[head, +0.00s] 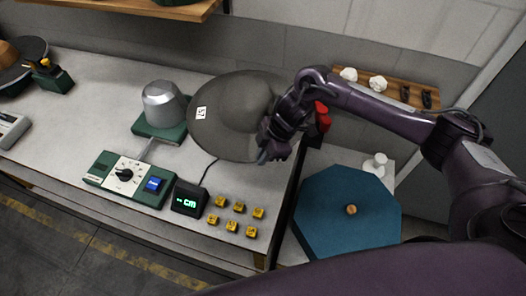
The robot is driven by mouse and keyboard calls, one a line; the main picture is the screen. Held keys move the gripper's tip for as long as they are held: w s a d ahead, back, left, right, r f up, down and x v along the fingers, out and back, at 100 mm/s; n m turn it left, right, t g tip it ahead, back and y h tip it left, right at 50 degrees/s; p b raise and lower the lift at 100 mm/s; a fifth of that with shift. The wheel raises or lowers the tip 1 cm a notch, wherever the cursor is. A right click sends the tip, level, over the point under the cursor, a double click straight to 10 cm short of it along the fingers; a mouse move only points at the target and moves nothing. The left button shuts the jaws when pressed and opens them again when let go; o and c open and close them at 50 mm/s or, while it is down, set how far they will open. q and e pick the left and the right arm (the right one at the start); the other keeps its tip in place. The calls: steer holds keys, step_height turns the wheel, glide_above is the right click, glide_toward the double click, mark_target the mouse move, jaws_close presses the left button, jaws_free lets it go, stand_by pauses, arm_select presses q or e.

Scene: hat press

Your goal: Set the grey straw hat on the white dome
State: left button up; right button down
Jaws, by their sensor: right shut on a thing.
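The grey straw hat (238,112) is a wide dark-grey disc with a small white number tag on it. My right gripper (272,146) is shut on the right-hand part of its brim. The hat appears held above the table, just right of the dome; the exact gap beneath it cannot be told. The white dome (163,101) looks pale silver-grey and stands bare on a green base (158,131). The hat's left edge comes close to the dome in the picture. My left gripper is not in view.
In front stand a green control box with a dial (125,174), a small "cm" display (188,198) and several yellow blocks (239,207). A blue octagonal top (347,212) lies right of the table's edge. A wooden rack (388,87) is on the wall behind.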

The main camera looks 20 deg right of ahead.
steer(key=shift+f, duration=0.75)
steer(key=shift+f+b, duration=4.35)
steer(key=shift+f, duration=0.9)
steer(key=shift+f+b, duration=0.5)
steer(key=shift+f, duration=0.3)
steer(key=c, duration=1.4)
jaws_free()
steer(key=shift+c, duration=0.2)
steer(key=b+v, duration=0.1)
steer(key=v, duration=0.7)
steer(key=shift+b, duration=0.3)
steer(key=shift+f, duration=0.1)
